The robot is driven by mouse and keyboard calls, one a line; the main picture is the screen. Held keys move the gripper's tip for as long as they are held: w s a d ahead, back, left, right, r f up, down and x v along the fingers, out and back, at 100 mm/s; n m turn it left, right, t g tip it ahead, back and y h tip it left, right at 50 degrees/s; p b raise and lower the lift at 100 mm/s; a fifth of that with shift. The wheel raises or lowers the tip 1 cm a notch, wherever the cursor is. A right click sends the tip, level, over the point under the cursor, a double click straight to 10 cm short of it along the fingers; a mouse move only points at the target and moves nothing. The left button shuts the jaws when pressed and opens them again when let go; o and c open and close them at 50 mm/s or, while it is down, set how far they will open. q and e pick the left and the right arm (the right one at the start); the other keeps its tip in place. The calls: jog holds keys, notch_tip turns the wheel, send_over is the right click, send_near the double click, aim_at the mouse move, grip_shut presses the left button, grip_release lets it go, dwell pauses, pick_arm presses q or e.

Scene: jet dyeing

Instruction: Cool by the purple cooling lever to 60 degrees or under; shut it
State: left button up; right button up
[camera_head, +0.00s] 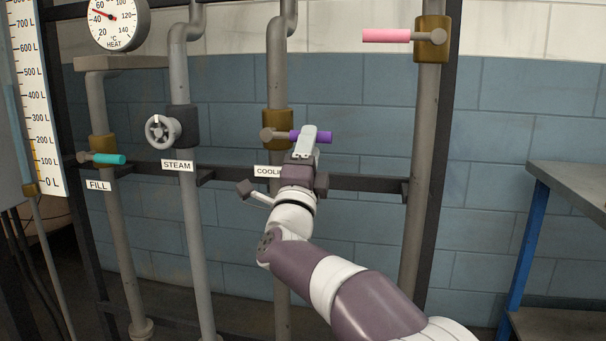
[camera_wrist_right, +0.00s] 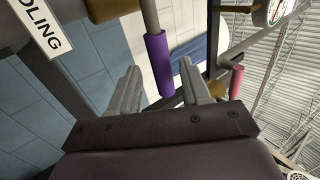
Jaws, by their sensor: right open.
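The purple cooling lever (camera_head: 323,137) sticks out level to the right from its brass valve (camera_head: 278,122) on the vertical pipe above the partly hidden cooling label (camera_head: 268,171). My right gripper (camera_head: 308,140) is at the lever, its fingers in front of the purple grip. In the right wrist view the purple lever (camera_wrist_right: 159,64) lies between the two open fingers (camera_wrist_right: 160,72), with a gap visible on both sides. The heat dial (camera_head: 118,22) at the top left has its red needle between 40 and 60. My left gripper is not in view.
A teal fill lever (camera_head: 108,159) and a round steam handwheel (camera_head: 162,131) are to the left. A pink lever (camera_head: 387,36) sits higher on the right pipe. A dark horizontal rail (camera_head: 365,183) runs behind my gripper. A metal table (camera_head: 572,176) stands at the right.

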jog(key=v, duration=1)
jog(key=shift+p, duration=0.35)
